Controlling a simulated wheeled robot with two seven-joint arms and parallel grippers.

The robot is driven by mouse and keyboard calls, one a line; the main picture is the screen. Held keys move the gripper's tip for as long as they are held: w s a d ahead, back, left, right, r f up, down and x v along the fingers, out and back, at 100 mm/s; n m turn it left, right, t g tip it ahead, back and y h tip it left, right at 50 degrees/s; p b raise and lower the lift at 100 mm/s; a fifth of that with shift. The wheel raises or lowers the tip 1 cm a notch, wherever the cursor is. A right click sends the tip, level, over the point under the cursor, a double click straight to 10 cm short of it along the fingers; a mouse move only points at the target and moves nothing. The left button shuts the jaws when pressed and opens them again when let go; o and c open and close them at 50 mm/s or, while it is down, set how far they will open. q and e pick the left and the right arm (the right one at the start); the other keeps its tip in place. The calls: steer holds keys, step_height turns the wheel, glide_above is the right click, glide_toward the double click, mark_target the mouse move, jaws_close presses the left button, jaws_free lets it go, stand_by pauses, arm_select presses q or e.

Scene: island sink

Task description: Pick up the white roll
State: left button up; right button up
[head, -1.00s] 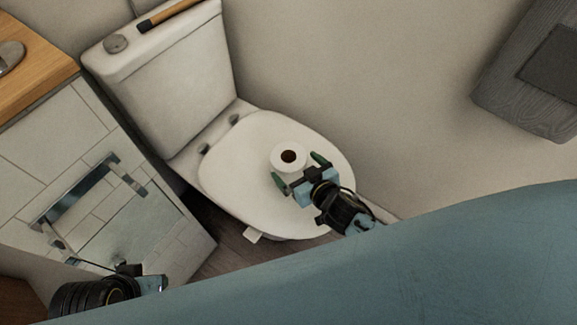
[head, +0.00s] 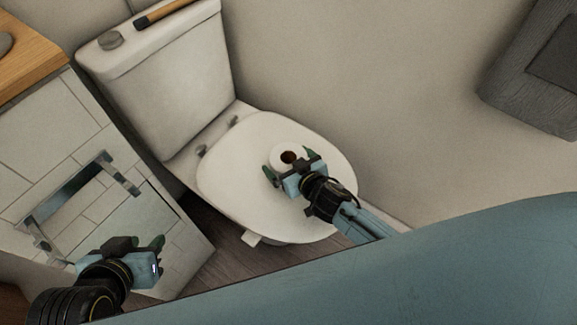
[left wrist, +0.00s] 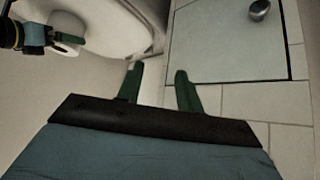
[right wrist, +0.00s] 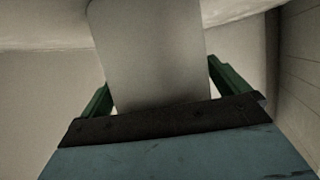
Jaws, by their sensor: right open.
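The white roll (head: 288,153) stands upright on the closed toilet lid (head: 240,180), its dark core hole facing up. My right gripper (head: 287,168) is open with its green fingers on either side of the roll. In the right wrist view the roll (right wrist: 150,50) fills the space between the spread fingers (right wrist: 158,88), with small gaps showing beside it. My left gripper (head: 150,246) is in front of the tiled cabinet, away from the roll. In the left wrist view its fingers (left wrist: 158,85) are apart with nothing between them. The roll also shows there (left wrist: 66,32), partly hidden by my right gripper.
The toilet cistern (head: 170,75) stands behind the lid, with a wooden-handled item (head: 165,12) on top. A tiled cabinet (head: 60,140) with a metal handle (head: 75,190) is at left. A grey box-like fixture (head: 540,70) is on the wall at right.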

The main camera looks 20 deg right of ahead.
steer(key=c, duration=0.9)
steer(key=shift+r, duration=0.1)
